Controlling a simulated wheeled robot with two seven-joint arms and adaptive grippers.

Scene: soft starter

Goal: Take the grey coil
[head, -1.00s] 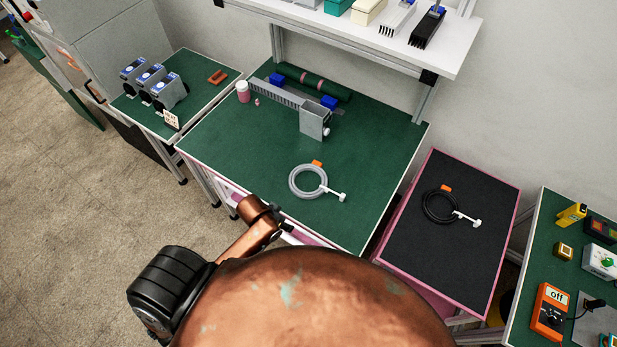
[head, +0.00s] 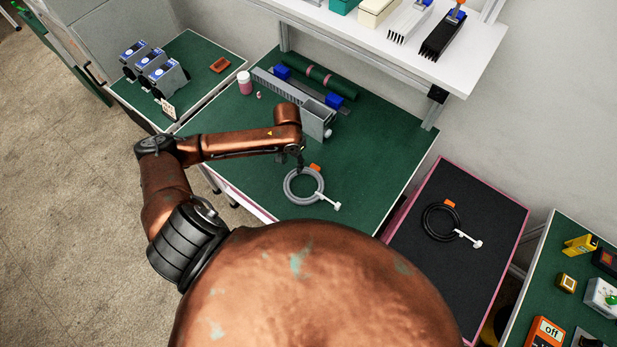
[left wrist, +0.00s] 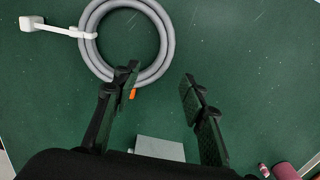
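The grey coil (head: 289,190) lies flat on the green bench top, with an orange tab (head: 315,167) at its upper edge and a white-tipped end (head: 331,202) at its lower right. My left gripper (head: 300,165) is above the coil's upper rim in the head view. In the left wrist view, the left gripper (left wrist: 158,90) is open, with its two fingers well apart and bare green bench between them. The grey coil (left wrist: 167,30) shows there beyond the fingers, with the left finger overlapping its lower rim. My right gripper is in neither view.
A grey metal channel with an end box (head: 318,122) stands behind the coil. A black coil (head: 427,222) lies on the dark-topped table (head: 480,280) to the right. A pink-and-white jar (head: 244,83) stands at the back left. The bench front is clear.

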